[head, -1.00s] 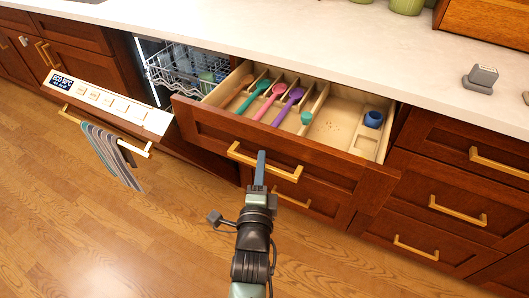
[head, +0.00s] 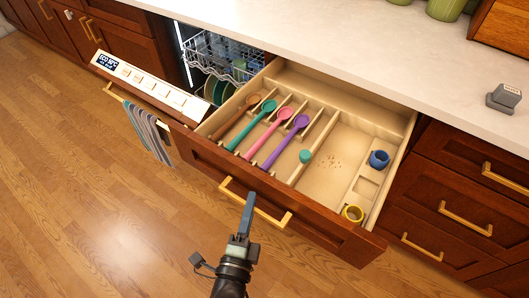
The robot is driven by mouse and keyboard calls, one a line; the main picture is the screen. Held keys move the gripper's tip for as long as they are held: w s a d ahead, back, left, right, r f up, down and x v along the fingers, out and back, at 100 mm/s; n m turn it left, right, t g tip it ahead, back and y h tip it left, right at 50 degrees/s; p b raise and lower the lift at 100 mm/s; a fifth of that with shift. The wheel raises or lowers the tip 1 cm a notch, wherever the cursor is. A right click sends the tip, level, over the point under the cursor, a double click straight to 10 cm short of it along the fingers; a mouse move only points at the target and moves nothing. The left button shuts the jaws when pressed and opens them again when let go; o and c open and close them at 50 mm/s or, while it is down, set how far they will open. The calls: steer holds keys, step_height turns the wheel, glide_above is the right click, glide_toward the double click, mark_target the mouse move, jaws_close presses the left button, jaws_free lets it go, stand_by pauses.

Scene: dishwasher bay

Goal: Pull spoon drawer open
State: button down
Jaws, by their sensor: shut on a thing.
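The spoon drawer (head: 205,150) is a dark red-brown wooden drawer pulled well out from the counter. Inside its pale wooden tray lie a brown spoon (head: 236,115), a teal spoon (head: 254,122), a pink spoon (head: 268,130) and a purple spoon (head: 283,146) in slots. My gripper (head: 248,200) is shut on the brass bar handle (head: 272,218) on the drawer's front. The tips partly cover the handle's middle.
The half-open dishwasher door (head: 150,88) with a striped towel (head: 150,133) is at left. Wooden floor (head: 90,200) is clear in front.

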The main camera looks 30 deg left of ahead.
steer(key=shift+s, duration=1.8)
steer(key=c, duration=0.8)
jaws_free()
steer(key=shift+s, duration=0.1)
steer(key=v, duration=1.2)
steer(key=shift+s, duration=0.4)
